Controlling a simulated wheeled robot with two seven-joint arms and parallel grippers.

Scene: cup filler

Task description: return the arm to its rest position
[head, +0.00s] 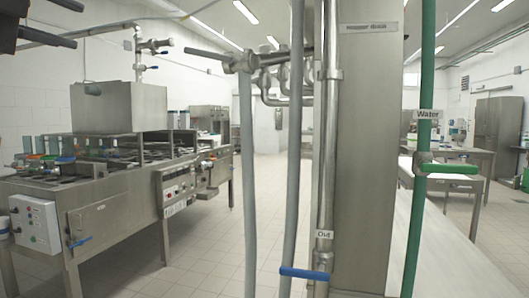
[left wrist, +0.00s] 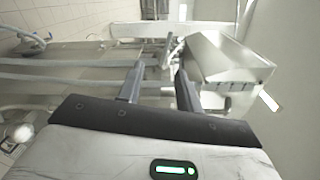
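My left gripper (head: 77,24) shows at the upper left corner of the head view, with its two dark fingers apart. In the left wrist view the fingers of this gripper (left wrist: 160,70) are also apart, with nothing held between them. Beyond the fingers, the steel hopper (left wrist: 225,60) of the filling machine appears turned on its side. My right gripper is not seen in either view.
The cup filling machine (head: 115,200) with its steel hopper (head: 118,108) stands at the left. A steel column (head: 368,150), grey hoses (head: 248,180) and a green water pipe (head: 420,220) with a valve stand close in front. Tiled floor (head: 268,180) lies open between.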

